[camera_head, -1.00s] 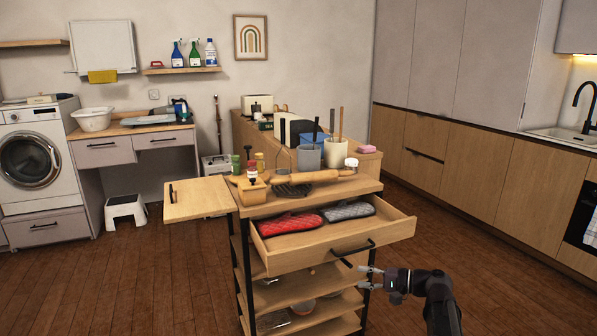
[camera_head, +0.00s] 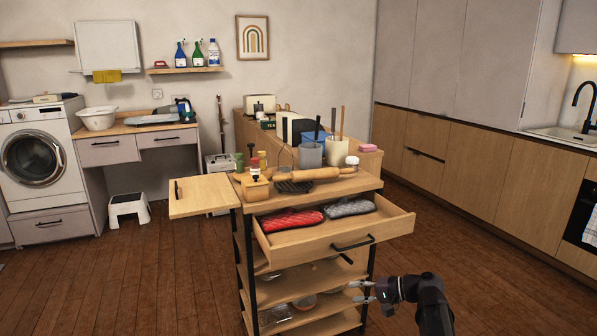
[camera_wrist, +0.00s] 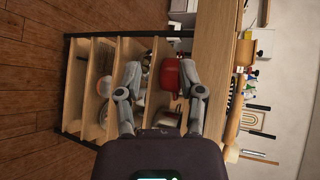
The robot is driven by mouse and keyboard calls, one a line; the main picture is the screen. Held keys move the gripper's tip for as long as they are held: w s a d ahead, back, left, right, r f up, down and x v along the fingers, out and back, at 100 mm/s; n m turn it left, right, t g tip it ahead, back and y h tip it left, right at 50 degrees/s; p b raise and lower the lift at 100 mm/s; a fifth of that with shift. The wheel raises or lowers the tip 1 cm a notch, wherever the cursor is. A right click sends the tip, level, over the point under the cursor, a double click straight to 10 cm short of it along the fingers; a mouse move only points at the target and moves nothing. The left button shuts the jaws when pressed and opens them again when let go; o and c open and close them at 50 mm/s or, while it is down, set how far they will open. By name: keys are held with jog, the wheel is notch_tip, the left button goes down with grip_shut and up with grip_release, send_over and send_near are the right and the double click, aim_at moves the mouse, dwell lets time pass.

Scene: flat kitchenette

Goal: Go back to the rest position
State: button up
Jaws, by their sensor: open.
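My gripper (camera_head: 360,292) is open and empty in the head view, at the right side of the wooden trolley (camera_head: 352,186), beside its lower shelves and below the open drawer (camera_head: 310,244). It appears apart from the drawer handle (camera_head: 353,244). My arm comes in from the lower right. In the wrist view, turned sideways, the two fingers of my gripper (camera_wrist: 160,78) are spread toward the trolley shelves (camera_wrist: 100,90). A red item (camera_wrist: 171,75) shows between and beyond them; I cannot tell exactly what it is.
The pulled-out drawer holds a red mitt (camera_head: 292,220) and a grey mitt (camera_head: 349,208). A wooden flap (camera_head: 203,195) sticks out left. Open floor (camera_head: 480,270) lies to the right, before the cabinets.

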jog(key=s+f+n+g+h, duration=0.5)
jog(key=s+f+h, duration=0.7)
jog(key=s+h, duration=0.1)
notch_tip(320, 180, up, 24)
jog(key=p, duration=2.4)
jog(key=shift+w+d, duration=0.2)
jog(key=shift+d, duration=0.1)
